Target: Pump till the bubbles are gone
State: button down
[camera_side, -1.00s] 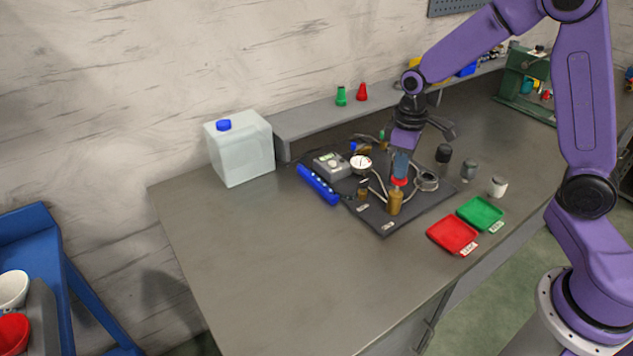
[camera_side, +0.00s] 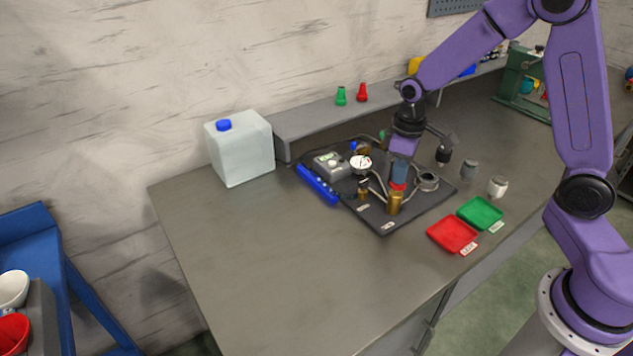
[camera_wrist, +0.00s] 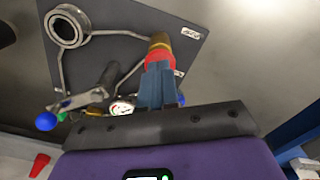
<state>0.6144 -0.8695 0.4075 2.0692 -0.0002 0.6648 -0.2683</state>
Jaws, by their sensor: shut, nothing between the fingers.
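A brass pump cylinder (camera_side: 395,204) with a red cap (camera_side: 397,186) stands near the front of the black board (camera_side: 375,222). My gripper (camera_side: 400,178) is shut and empty, pointing down with its fingertips at the red cap, seemingly touching it. In the wrist view my gripper (camera_wrist: 158,80) ends at the red cap (camera_wrist: 159,60), with the brass body (camera_wrist: 160,42) beyond. A round white gauge (camera_side: 360,163) stands behind left of the pump. A metal ring-shaped fitting (camera_side: 428,181) is right of it, with tubing across the board. No bubbles can be made out.
A grey meter box (camera_side: 332,166) and blue strip (camera_side: 318,185) are at the board's left. Red (camera_side: 452,235) and green (camera_side: 480,213) trays lie at the right front, with small jars (camera_side: 497,187) behind. A translucent jug (camera_side: 240,152) stands left. The front-left bench is clear.

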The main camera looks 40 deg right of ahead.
jog(key=shift+r, duration=1.8)
notch_tip(320, 180, up, 6)
jog(key=shift+f, duration=3.3)
jog(key=shift+f, duration=2)
jog(key=shift+r, duration=2.3)
